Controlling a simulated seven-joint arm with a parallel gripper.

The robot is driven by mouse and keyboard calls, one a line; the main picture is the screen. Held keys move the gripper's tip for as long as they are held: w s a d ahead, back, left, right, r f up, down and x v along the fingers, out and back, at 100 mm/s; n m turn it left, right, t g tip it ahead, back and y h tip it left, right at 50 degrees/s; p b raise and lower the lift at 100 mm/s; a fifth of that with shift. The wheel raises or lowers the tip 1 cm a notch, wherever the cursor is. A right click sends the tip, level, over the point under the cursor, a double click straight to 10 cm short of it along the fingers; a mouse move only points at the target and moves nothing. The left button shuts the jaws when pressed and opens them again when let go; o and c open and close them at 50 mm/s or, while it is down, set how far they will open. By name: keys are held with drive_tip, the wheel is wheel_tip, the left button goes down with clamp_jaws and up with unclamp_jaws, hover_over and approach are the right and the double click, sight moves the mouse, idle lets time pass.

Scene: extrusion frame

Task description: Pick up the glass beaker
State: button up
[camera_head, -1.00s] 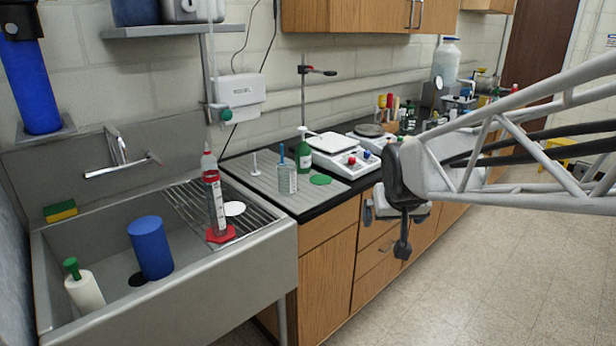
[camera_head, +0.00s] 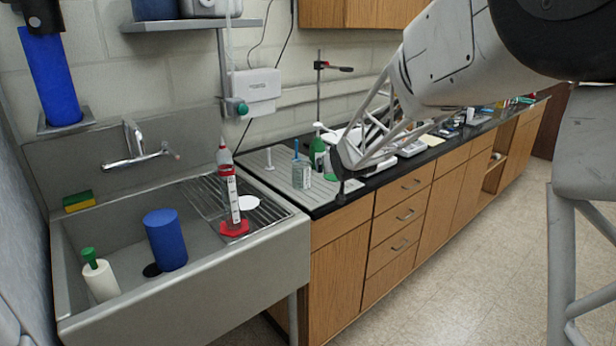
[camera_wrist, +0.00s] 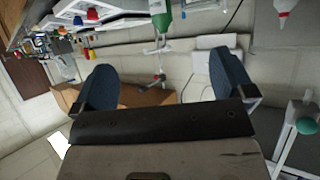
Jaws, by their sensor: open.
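The glass beaker (camera_head: 301,174) stands upright on the grey mat at the left end of the black counter, with a blue-handled tool (camera_head: 295,148) showing above it. My gripper (camera_head: 340,188) is just to the right of the beaker in the head view, apart from it and near the counter's front edge. In the wrist view my two dark blue fingers (camera_wrist: 165,85) are spread with nothing between them. I cannot make out the beaker in the wrist view.
A green bottle (camera_head: 317,152) stands behind the beaker; it also shows in the wrist view (camera_wrist: 160,14). The sink (camera_head: 200,290) is to the left, with a red-based cylinder (camera_head: 231,195) on its drainboard. My arm partly covers the scales behind it.

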sight(299, 162)
drive_tip(key=w+a+f+y, duration=0.1)
drive_tip(key=w+a+f, duration=0.1)
drive_tip(key=w+a, duration=0.2)
drive_tip(key=w+a+f+n+t+y, duration=0.1)
drive_tip(key=w+a+f, duration=0.2)
drive_tip(key=w+a, duration=0.2)
drive_tip(key=shift+w+a+f+t+y, duration=0.2)
drive_tip(key=shift+w+f+t+y, duration=0.15)
drive_tip(key=shift+w+y, duration=0.1)
drive_tip(key=shift+x, duration=1.25)
drive_tip(key=shift+w, duration=0.1)
drive_tip(key=shift+x, duration=2.5)
drive_tip(key=shift+f, duration=0.1)
drive_tip(key=c, duration=1.2)
drive_tip(key=shift+r, duration=0.2)
